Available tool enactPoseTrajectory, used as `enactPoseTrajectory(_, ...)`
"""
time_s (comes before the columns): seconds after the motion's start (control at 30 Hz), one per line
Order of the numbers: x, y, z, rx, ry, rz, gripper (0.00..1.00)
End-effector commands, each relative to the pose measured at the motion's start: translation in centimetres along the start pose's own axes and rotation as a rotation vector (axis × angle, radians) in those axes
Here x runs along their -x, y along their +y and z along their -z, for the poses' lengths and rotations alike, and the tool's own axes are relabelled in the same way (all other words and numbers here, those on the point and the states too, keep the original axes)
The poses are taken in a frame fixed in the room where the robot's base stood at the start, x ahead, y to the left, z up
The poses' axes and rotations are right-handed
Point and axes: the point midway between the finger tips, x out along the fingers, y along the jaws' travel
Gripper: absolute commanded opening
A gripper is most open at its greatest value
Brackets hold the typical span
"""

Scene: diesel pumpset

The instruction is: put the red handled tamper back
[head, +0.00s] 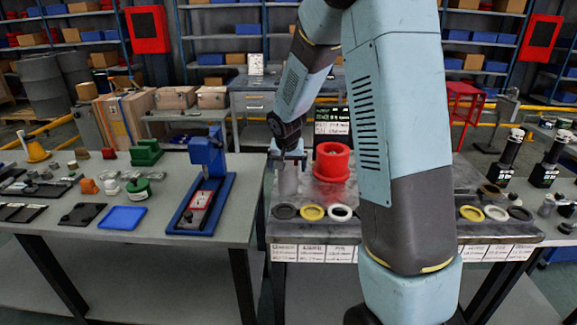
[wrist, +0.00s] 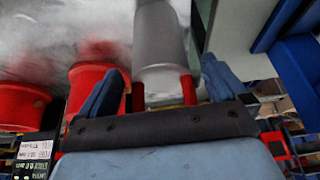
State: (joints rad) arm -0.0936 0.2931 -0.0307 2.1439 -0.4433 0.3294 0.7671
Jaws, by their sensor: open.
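A grey metal cylinder (head: 287,182) stands upright on the metal worktable, below my gripper (head: 287,155) in the head view. In the wrist view the cylinder (wrist: 160,40) lies between the two blue fingers of my gripper (wrist: 160,90), with gaps at its sides. My gripper is open. Short red pieces (wrist: 188,89) show on both sides of the cylinder's near end; I cannot tell whether they belong to it or to the fingers. No red handle shows clearly, so I cannot tell if this is the tamper.
A red flanged spool (head: 332,165) stands just right of the cylinder. Dark, yellow and white rings (head: 312,213) lie along the front edge. A blue press stand (head: 207,160) is on the left table, beside a blue tray (head: 122,218). My arm hides the table's middle.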

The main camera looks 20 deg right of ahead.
Motion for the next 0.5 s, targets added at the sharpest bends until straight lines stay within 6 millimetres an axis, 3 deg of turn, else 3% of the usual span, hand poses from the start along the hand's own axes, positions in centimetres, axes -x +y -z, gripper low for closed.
enactPoseTrajectory(0.17,1.2,0.0,0.1,-0.001,0.003,0.001,0.99)
enactPoseTrajectory(0.5,6.8,-0.1,0.1,-0.001,0.004,0.002,0.99)
